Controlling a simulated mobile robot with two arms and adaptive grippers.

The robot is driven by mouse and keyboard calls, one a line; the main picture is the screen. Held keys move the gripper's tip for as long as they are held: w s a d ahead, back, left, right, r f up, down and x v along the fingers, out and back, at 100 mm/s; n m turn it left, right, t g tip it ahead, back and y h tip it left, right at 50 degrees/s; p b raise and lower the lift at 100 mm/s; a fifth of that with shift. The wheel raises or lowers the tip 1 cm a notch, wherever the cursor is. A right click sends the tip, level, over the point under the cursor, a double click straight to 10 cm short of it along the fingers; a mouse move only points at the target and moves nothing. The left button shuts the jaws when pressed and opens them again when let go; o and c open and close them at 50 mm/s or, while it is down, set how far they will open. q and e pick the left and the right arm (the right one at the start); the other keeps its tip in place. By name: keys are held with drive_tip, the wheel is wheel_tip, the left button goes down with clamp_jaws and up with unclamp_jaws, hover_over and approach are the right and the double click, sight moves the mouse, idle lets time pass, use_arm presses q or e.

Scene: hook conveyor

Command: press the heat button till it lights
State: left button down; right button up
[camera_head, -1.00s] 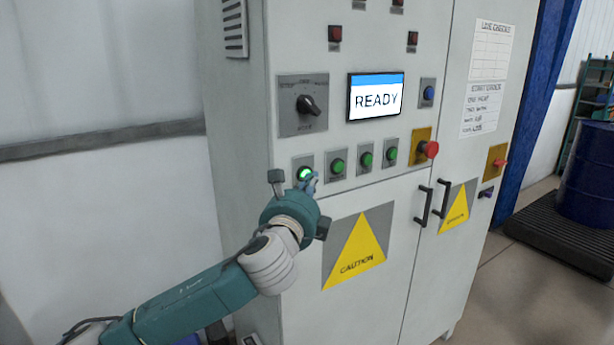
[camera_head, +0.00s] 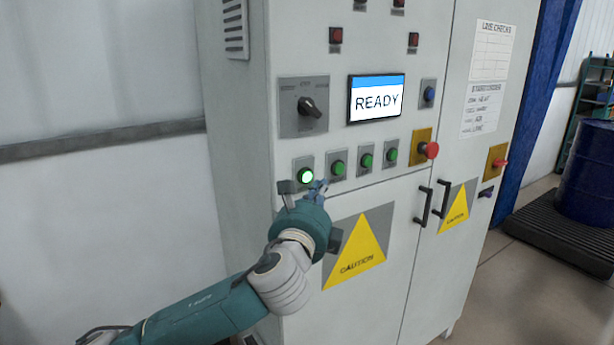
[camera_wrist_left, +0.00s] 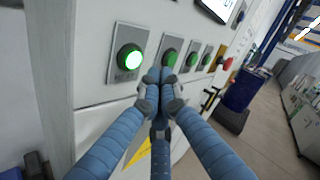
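The leftmost green button (camera_head: 306,176) in the cabinet's lower row is lit bright, and it also glows in the left wrist view (camera_wrist_left: 131,58). My right gripper is in neither view.
Several darker green buttons (camera_head: 338,167) continue the row to the right, up to a red mushroom button (camera_head: 430,150). A rotary switch (camera_head: 308,106) and a screen reading READY (camera_head: 376,97) are above. Black door handles (camera_head: 422,205) stick out lower right.

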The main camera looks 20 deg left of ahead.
use_arm(q)
drive_tip(key=shift+s+d, duration=0.95)
drive_tip(key=shift+d, duration=0.25)
